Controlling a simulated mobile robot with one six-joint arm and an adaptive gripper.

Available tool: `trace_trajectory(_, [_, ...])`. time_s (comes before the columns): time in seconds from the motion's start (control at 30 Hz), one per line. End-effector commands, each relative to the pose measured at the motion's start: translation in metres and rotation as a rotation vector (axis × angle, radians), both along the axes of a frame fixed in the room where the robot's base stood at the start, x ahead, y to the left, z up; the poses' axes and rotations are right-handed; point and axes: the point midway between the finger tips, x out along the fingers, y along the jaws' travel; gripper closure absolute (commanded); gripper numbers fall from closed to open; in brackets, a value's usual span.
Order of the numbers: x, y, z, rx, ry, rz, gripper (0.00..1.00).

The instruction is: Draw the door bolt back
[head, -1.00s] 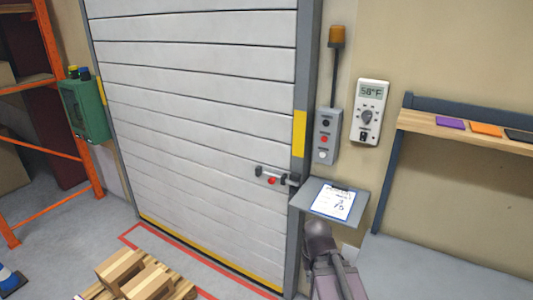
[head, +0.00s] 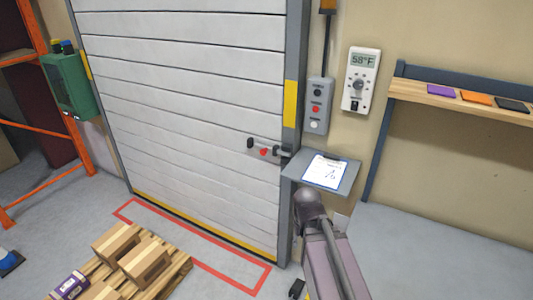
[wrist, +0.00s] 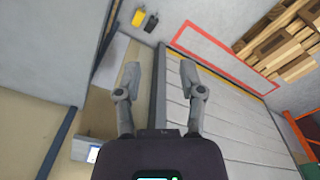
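The door bolt (head: 276,149) is a short dark bar with a red knob (head: 264,152), mounted low on the right side of the white slatted door (head: 190,110). It reaches to the grey door frame. In the head view my arm is to the lower right of the bolt, and the fingers cannot be seen there. In the wrist view my gripper (wrist: 160,78) is open and empty, its two grey fingers spread apart. The door (wrist: 225,125) shows behind it, but I cannot make out the bolt in that view.
A grey shelf (head: 344,187) with a clipboard (head: 326,171) juts out just right of the bolt, close to my arm. A button box (head: 317,106) and thermostat (head: 361,79) are above. A pallet (head: 168,276) with boxes stands at lower left. A wooden shelf (head: 425,93) is at right.

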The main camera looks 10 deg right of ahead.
Motion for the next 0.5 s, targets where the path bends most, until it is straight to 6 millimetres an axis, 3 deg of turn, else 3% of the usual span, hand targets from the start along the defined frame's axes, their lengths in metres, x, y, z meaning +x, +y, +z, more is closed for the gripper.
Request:
trace_trajectory(0.07, [0.014, -0.002, -0.009, -0.033, -0.016, -0.024, 0.16])
trace_trajectory(0.27, [0.067, -0.012, -0.031, -0.184, -0.112, -0.143, 0.16])
trace_trajectory(0.5, [0.157, -0.019, -0.05, -0.399, -0.345, -0.315, 0.16])
